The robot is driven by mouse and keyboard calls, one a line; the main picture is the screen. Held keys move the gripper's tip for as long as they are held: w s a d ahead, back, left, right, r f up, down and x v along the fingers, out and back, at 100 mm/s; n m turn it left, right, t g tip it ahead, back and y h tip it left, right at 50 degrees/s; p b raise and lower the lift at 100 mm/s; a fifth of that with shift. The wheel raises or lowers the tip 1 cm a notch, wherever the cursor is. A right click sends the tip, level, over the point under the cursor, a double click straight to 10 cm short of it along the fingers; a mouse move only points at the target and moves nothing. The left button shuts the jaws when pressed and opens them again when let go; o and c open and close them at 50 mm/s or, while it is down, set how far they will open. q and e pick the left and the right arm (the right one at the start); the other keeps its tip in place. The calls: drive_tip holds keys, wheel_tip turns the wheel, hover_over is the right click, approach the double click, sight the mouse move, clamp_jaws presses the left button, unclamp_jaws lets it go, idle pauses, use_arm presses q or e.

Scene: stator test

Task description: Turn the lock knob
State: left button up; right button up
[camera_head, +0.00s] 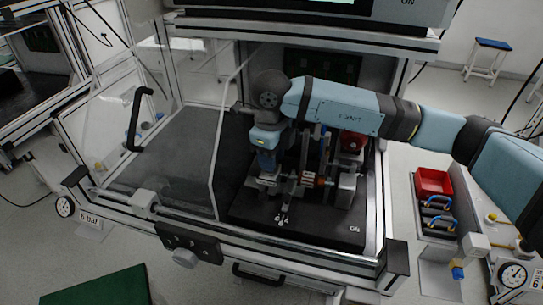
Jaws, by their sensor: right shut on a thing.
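My right arm reaches in from the right over the test station, and its gripper (267,172) points down at the left side of the black test fixture (330,233). The gripper is shut on a small part there, taken to be the lock knob, which the fingers and wrist mostly hide. How far the knob is turned cannot be told. Metal posts and a reddish cylinder (309,179) stand just right of the gripper on the fixture. My left gripper is not in view.
A clear door with a black handle (136,118) stands open on the left. A pressure gauge (513,275) is at the lower right. The dark station floor left of the fixture is clear.

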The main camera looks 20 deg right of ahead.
drive_tip(key=o, duration=0.9)
